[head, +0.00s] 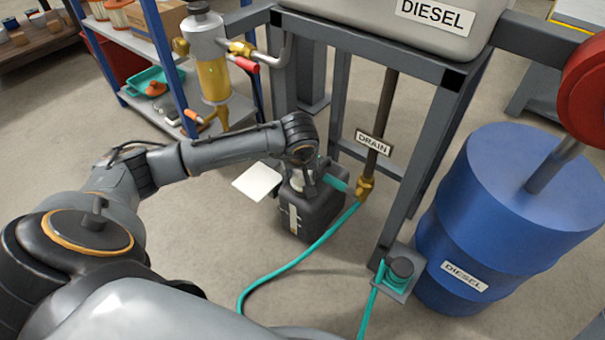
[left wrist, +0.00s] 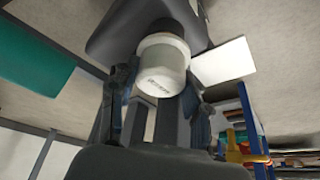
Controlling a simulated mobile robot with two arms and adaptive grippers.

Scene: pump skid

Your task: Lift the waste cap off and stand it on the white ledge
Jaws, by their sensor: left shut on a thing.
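The waste cap (left wrist: 162,68) is a white, round cap with small dark lettering on its side. My left gripper (left wrist: 155,105) is shut on it, one finger at each side. In the head view the left gripper (head: 308,182) is over the top of a black waste can (head: 312,213), and the cap is mostly hidden there. The can's dark top (left wrist: 125,30) is right behind the cap; I cannot tell whether the cap still touches its neck. The white ledge (head: 257,182) is a flat square plate just left of the can; it also shows in the left wrist view (left wrist: 223,62) and is bare.
A teal hose (head: 300,258) runs along the floor to a brass fitting (head: 364,188) under the DRAIN sign (head: 373,143). Grey frame legs (head: 418,165) and a blue diesel drum (head: 510,215) stand to the right. A blue-post shelf (head: 170,60) stands behind.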

